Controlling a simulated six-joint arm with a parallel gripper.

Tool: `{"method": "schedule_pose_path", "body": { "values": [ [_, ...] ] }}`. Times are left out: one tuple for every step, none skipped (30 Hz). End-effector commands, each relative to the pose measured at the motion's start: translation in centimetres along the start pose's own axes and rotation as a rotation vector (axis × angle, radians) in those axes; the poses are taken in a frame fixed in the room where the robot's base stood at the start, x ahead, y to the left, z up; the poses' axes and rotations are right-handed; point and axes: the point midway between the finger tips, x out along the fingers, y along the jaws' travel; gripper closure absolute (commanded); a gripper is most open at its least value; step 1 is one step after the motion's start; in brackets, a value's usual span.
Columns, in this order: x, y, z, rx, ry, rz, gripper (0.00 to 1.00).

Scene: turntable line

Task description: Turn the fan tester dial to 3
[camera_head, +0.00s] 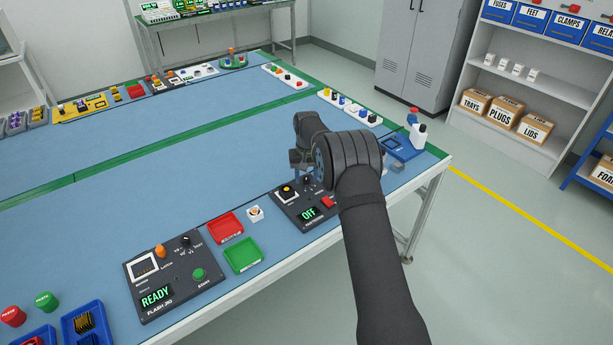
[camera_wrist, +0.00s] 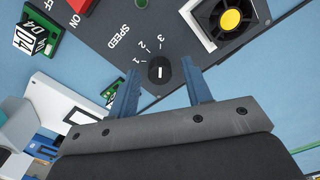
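The fan tester (camera_head: 285,209) is a dark panel at the table's near edge, with a lit green display reading OFF. Its black speed dial (camera_wrist: 159,68) shows in the wrist view, with the numbers 1, 2 and 3 around its upper left. A short white line on the dial runs upright in that picture, roughly in line with the 3; I cannot tell which end is the pointer. My gripper (camera_wrist: 163,76) is open, with one blue finger on each side of the dial and visible gaps. In the head view my arm hides part of the panel.
A fan with a yellow hub (camera_wrist: 230,20) is on the panel, right of the dial. A red switch (camera_head: 327,202) is also on it. The flash jig (camera_head: 177,284) and red (camera_head: 225,227) and green (camera_head: 243,254) trays lie left. A blue bottle holder (camera_head: 405,148) stands right.

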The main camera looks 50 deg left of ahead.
Motion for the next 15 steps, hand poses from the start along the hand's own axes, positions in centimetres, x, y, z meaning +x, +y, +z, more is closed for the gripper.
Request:
{"method": "schedule_pose_path", "body": {
  "values": [
    [0.0,0.0,0.0,0.0,-0.001,0.0,0.55],
    [0.0,0.0,0.0,0.0,-0.001,0.0,0.55],
    [0.0,0.0,0.0,0.0,-0.001,0.0,0.55],
    [0.0,0.0,0.0,0.0,-0.001,0.0,0.55],
    [-0.1,0.0,0.0,0.0,-0.001,0.0,0.55],
    [-0.2,0.0,0.0,-0.001,0.0,0.0,0.55],
    [-0.5,0.0,0.0,0.0,0.0,0.0,0.55],
    [-0.7,0.0,0.0,0.0,0.0,0.0,0.55],
    [-1.2,0.0,0.0,-0.001,0.0,0.0,0.55],
    [-1.7,0.0,0.0,-0.001,0.001,0.0,0.55],
    [-2.2,0.0,-0.1,-0.001,0.002,0.0,0.55],
    [-3.0,0.0,-0.1,0.0,0.003,0.0,0.55],
    [-3.7,0.0,-0.1,0.0,0.003,0.0,0.55],
    [-4.4,0.0,-0.1,0.0,0.004,0.0,0.55],
    [-5.4,0.0,-0.1,0.0,0.003,0.0,0.55]
  ]
}}
